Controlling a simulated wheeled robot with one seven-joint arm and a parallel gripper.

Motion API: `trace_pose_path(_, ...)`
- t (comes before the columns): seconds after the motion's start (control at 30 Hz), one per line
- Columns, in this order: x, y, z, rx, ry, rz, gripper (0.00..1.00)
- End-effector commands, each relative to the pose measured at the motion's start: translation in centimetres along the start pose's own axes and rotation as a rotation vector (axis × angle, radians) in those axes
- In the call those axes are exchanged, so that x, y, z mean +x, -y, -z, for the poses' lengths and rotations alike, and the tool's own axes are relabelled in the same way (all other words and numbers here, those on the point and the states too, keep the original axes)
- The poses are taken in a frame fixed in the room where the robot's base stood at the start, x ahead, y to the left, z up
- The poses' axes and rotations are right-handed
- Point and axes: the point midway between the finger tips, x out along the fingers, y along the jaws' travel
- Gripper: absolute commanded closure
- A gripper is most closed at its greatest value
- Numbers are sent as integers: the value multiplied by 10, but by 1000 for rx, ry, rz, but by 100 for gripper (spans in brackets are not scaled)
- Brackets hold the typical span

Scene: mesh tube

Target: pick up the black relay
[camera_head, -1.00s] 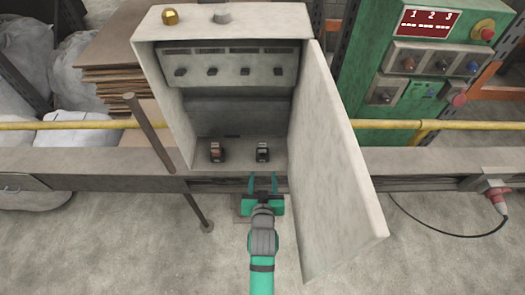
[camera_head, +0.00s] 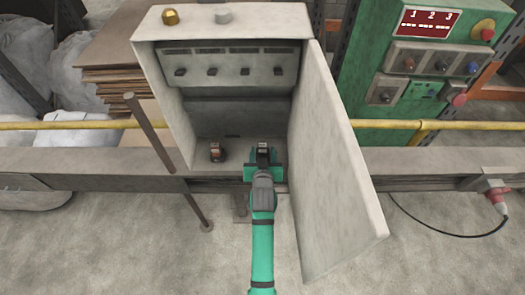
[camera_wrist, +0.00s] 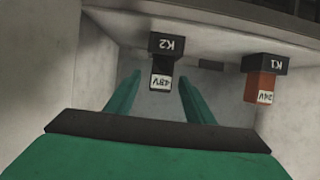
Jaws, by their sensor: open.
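The black relay (camera_head: 263,151) stands on the floor of the open grey cabinet, at the right. In the wrist view the black relay (camera_wrist: 161,67) has a white 48V label and sits at a black K2 block. My gripper (camera_head: 263,158) is open at the cabinet's front, with the relay between or just ahead of its fingers. In the wrist view the fingers of my gripper (camera_wrist: 160,80) are on both sides of the relay with gaps. I cannot tell how deep it sits between them.
A red-brown relay (camera_head: 217,152) with a 24V label stands to the left, at block K1 (camera_wrist: 267,64) in the wrist view. The open cabinet door (camera_head: 340,170) stands close on the right. A row of switches (camera_head: 212,71) is above.

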Motion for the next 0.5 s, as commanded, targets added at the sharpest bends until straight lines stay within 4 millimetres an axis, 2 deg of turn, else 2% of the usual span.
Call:
trace_pose_path(0.1, 18, 1, 1, -1, 1, -1, 52)
trace_pose_path(0.2, 28, 1, 1, 0, 0, -1, 52)
trace_pose_path(0.5, 32, 1, 1, 0, 0, 0, 52)
